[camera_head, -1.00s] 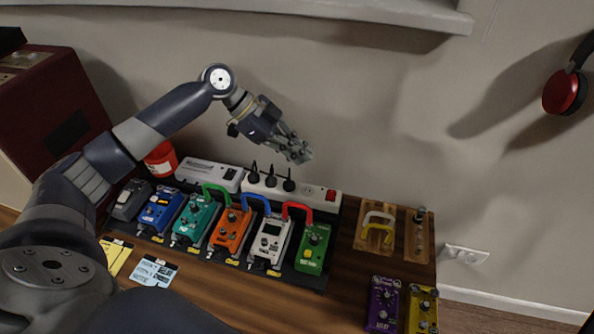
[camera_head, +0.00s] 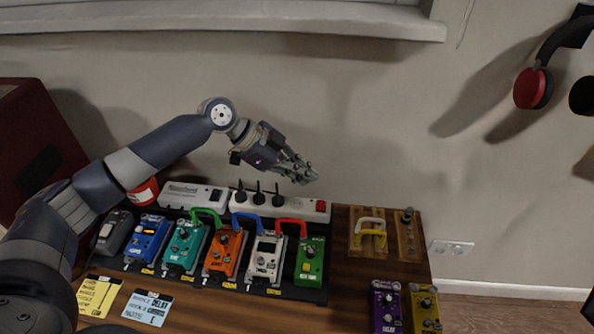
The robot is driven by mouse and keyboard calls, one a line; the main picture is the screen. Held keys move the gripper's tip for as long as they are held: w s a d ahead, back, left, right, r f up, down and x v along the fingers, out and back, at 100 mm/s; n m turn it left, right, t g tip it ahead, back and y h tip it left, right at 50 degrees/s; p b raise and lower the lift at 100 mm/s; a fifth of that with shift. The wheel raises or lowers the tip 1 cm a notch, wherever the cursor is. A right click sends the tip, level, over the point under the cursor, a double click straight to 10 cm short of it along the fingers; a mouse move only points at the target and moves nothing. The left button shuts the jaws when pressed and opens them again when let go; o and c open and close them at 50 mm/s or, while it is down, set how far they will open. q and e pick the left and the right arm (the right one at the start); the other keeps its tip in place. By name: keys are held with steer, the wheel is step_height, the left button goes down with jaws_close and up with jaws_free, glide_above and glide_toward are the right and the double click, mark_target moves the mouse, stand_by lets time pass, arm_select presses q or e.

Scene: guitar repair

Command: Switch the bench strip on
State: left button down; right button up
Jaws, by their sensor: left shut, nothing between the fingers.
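The bench strip (camera_head: 295,206) is a white power strip at the back of the bench against the wall. Several black plugs stand in its left part, and a red switch (camera_head: 321,206) sits at its right end. I cannot tell the switch's position. My left gripper (camera_head: 307,177) is shut and empty. In the picture it shows just above the strip's right half, a little up and left of the red switch, apart from it. My right gripper is not in view.
Several coloured pedals, such as the green one (camera_head: 310,262), stand on a dark board in front of the strip. A white power supply (camera_head: 193,195) sits left of it. Red headphones (camera_head: 533,88) hang on the wall.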

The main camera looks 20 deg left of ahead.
arm_select(q)
glide_above(318, 204)
steer(key=f, duration=0.4)
steer(key=shift+s+d, duration=0.15)
steer(key=shift+s, duration=0.1)
steer(key=f, duration=0.2)
steer(key=shift+w+f+b, duration=0.2)
steer(key=shift+f+b, duration=0.1)
steer(key=shift+b, duration=0.05)
steer(key=shift+w+a+f, duration=0.1)
steer(key=shift+a+f, duration=0.1)
steer(key=shift+f, duration=0.5)
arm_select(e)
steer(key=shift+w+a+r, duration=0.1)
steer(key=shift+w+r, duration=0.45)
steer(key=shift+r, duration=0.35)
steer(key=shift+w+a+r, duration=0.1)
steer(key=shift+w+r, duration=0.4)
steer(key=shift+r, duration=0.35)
